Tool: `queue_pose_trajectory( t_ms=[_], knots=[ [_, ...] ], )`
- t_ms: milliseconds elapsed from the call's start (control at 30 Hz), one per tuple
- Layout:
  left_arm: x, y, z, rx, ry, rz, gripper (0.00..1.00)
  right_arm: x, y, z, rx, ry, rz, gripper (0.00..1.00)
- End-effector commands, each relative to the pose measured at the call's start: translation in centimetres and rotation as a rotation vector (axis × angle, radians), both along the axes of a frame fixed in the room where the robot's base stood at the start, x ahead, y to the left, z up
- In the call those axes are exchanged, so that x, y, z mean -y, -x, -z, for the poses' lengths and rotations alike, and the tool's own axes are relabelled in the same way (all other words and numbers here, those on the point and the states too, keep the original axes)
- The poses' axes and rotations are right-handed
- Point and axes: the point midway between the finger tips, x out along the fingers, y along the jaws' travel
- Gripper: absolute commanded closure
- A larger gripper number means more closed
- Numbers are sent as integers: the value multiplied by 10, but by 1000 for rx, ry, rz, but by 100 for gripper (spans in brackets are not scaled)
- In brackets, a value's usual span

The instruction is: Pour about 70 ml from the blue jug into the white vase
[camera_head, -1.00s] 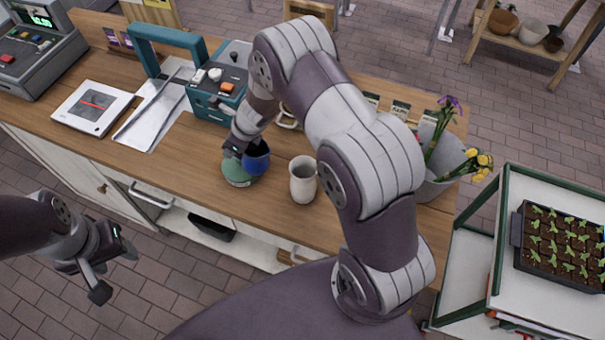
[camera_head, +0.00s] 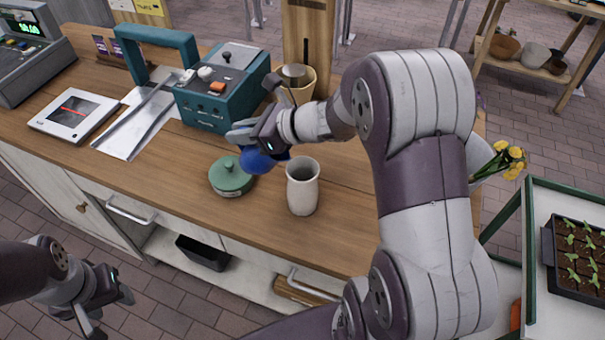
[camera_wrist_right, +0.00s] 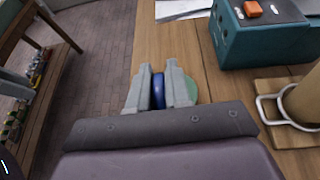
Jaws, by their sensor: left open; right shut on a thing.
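The white vase (camera_head: 303,186) stands upright on the wooden counter, its open mouth facing up. The blue jug (camera_head: 257,162) is held by my right gripper (camera_head: 255,138), to the left of the vase and apart from it. Only part of the jug shows below the gripper; its mouth and any liquid are hidden. In the right wrist view, a strip of the blue jug (camera_wrist_right: 157,92) shows between the shut fingers (camera_wrist_right: 158,88). My left gripper (camera_head: 112,298) is open and empty, in front of the counter at the lower left.
A green lidded pot (camera_head: 231,177) sits just left of the jug. A teal machine (camera_head: 222,90) and a tan cup (camera_head: 297,82) stand behind. A white scale-like device (camera_head: 73,115) lies at the left. Yellow flowers (camera_head: 503,157) are at the right. Bare counter (camera_head: 150,170) lies left of the pot.

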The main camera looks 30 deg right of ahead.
Motion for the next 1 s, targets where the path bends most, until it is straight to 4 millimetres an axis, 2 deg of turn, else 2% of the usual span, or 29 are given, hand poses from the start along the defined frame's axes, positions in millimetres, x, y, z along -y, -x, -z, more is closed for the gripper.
queue_pose_trajectory(
  t_ms=[200, 1000],
  knots=[
    [0, 0, 5, 0, 0, 0, 48, 4, 4, -8, 62, -56, 1, 100],
    [0, 0, 9, 0, 0, 0, 48, 10, 10, -22, 171, -161, 1, 100]
  ],
)
